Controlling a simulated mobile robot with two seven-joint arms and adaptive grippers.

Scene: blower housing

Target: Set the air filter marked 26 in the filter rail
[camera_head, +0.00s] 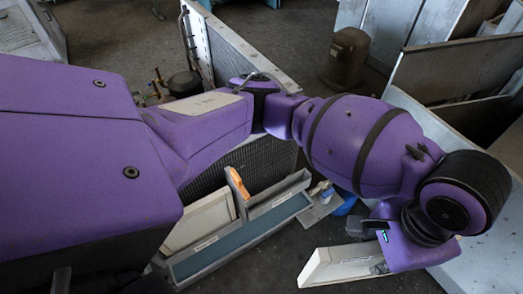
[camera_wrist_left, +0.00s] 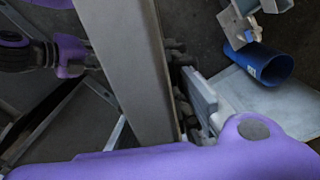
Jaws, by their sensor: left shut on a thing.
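My left arm reaches across the head view, and its gripper (camera_head: 381,262) is at the lower right. It is shut on a pale-framed flat panel, the air filter (camera_head: 330,268), which is tilted above the floor. In the left wrist view the filter (camera_wrist_left: 135,65) looks like a long grey edge running from top to bottom, beside a grey finger (camera_wrist_left: 203,102) of my left gripper. No number can be read on it.
A grey tray (camera_head: 240,242) with labelled edges and a pale panel (camera_head: 200,220) stand at the lower middle. An orange item (camera_head: 238,183) is beside them. Grey housing panels (camera_head: 450,68) stand upper right. Bare floor (camera_head: 285,262) shows between tray and filter.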

